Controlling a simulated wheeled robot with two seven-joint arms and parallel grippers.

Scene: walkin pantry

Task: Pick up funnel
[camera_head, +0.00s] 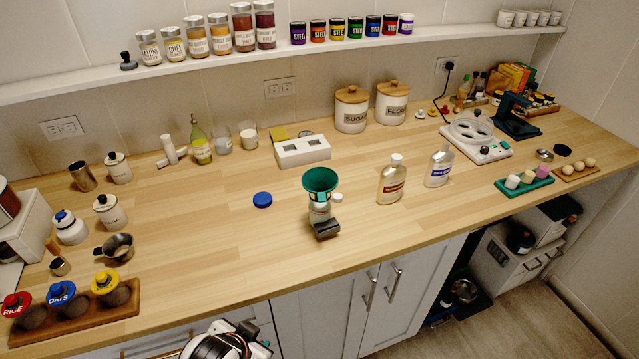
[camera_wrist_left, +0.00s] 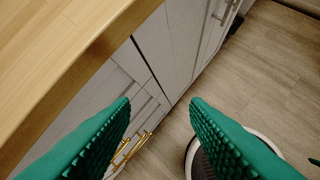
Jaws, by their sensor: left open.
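A green funnel (camera_head: 320,181) sits mouth up on top of a small clear jar (camera_head: 319,212) near the middle of the wooden counter (camera_head: 240,240). The funnel's lower end is hidden by the jar. My left gripper (camera_wrist_left: 160,101) shows in the left wrist view as two green ribbed fingers, spread apart with nothing between them. It is beside the counter's front edge, over the cabinet fronts and floor, away from the funnel. My right gripper is in neither view.
A dark block (camera_head: 326,229) lies in front of the jar. A blue lid (camera_head: 262,200) lies left of it. Two labelled bottles, one a clear bottle (camera_head: 391,180), stand to the right. A white box (camera_head: 302,150) is behind. Counter left of the blue lid is fairly clear.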

